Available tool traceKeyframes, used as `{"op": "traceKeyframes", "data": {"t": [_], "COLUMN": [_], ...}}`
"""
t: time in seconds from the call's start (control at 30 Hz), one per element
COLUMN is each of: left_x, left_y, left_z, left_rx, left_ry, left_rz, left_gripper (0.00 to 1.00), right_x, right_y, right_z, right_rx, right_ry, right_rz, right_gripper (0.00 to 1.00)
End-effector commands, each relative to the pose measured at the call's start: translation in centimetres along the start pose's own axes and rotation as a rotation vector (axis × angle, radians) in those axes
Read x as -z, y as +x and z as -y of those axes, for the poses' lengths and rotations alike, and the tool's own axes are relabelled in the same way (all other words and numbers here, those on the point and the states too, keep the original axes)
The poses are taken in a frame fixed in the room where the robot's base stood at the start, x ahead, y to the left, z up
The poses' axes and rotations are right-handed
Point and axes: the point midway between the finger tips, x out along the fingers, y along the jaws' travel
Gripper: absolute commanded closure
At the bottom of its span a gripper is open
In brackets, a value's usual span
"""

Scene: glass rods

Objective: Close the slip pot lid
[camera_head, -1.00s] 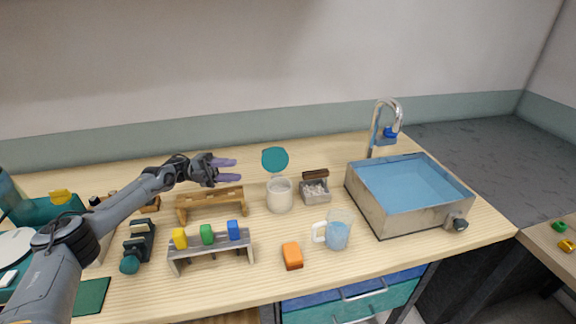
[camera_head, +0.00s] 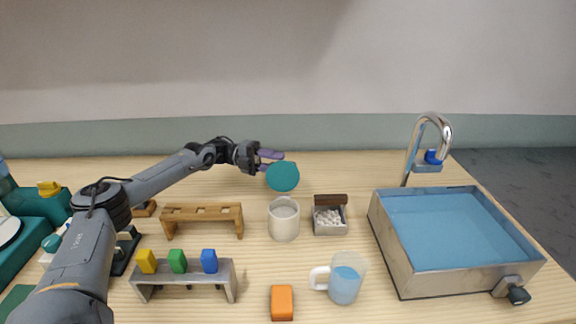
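The slip pot (camera_head: 284,222) is a small whitish cup standing on the wooden table, its mouth open at the top. Its teal round lid (camera_head: 283,177) stands raised at the pot's back edge. My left gripper (camera_head: 271,160) is behind and just left of the lid, its purple fingers pointing right. A gap shows between the fingers, with nothing seen between them. The lid partly overlaps the fingers, and I cannot tell whether they touch it. My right gripper is out of view.
A box of white pieces (camera_head: 330,219) stands right of the pot. A wooden rack (camera_head: 202,214) is to the left. In front are a rack with coloured blocks (camera_head: 184,273), an orange block (camera_head: 282,303) and a glass mug (camera_head: 345,283). A sink (camera_head: 455,238) is at right.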

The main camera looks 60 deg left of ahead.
Motion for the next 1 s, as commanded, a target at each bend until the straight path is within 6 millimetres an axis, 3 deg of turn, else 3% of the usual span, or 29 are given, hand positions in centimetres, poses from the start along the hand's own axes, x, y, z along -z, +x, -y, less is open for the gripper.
{"op": "traceKeyframes", "data": {"t": [0.3, 0.7, 0.93, 1.0], "left_x": [0.0, 0.0, 0.0, 0.0], "left_y": [3.5, 4.0, 4.0, 4.0], "left_z": [0.0, 0.0, -0.1, -0.1], "left_rx": [0.001, 0.001, 0.000, 0.000], "left_ry": [-0.001, -0.001, -0.001, -0.002], "left_rz": [-0.001, -0.001, 0.000, 0.000], "left_gripper": [0.61, 0.61, 0.96, 1.00], "right_x": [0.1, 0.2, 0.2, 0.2], "right_y": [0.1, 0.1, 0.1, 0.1], "right_z": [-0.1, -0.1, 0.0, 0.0], "right_rx": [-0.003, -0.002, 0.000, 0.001], "right_ry": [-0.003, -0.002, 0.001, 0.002], "right_rz": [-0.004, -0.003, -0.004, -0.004], "right_gripper": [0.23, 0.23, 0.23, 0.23]}}
